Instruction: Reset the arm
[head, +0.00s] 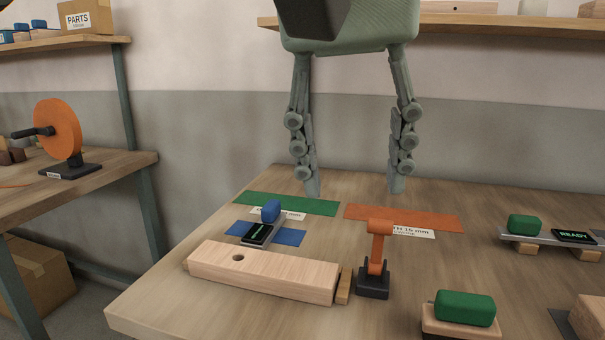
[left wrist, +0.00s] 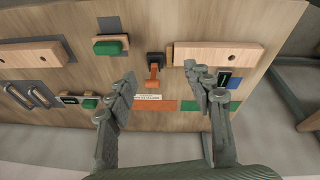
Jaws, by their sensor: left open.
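My left gripper (head: 354,190) hangs from the top of the head view with its two fingers spread wide and nothing between them. It is above the back part of the wooden workbench (head: 200,270), over the green mat (head: 300,205) and the orange mat (head: 440,217). My right gripper is in neither view.
A blue-handled gauge (head: 259,232) rests on a blue mat. Green-handled tools (head: 465,307) stand at right. A shelf (head: 470,25) runs behind the gripper.

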